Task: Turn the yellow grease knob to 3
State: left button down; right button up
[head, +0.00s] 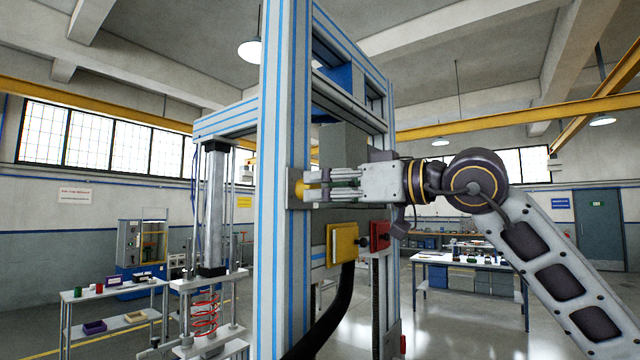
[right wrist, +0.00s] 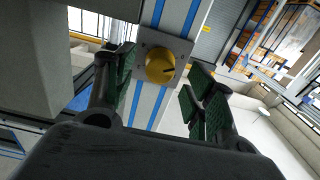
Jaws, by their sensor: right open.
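The yellow grease knob (right wrist: 160,66) sits on a grey square plate (right wrist: 147,43) fixed to a post of the frame. A dark mark shows on its face; I cannot read any numbers. In the head view the knob (head: 299,188) is partly hidden behind my fingers. My right gripper (head: 312,187) points at the knob from the right. In the right wrist view the right gripper (right wrist: 160,88) is open, with a green-padded finger to either side of the knob and gaps between them and it. My left gripper is not in view.
The tall post (head: 276,120) with blue stripes stands close in front. A yellow box (head: 342,243) and a red box (head: 379,235) are below my right gripper. A test cylinder (head: 214,210) stands to the left. Tables with small items stand farther back.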

jog(key=shift+x, duration=1)
jog(key=c, duration=1)
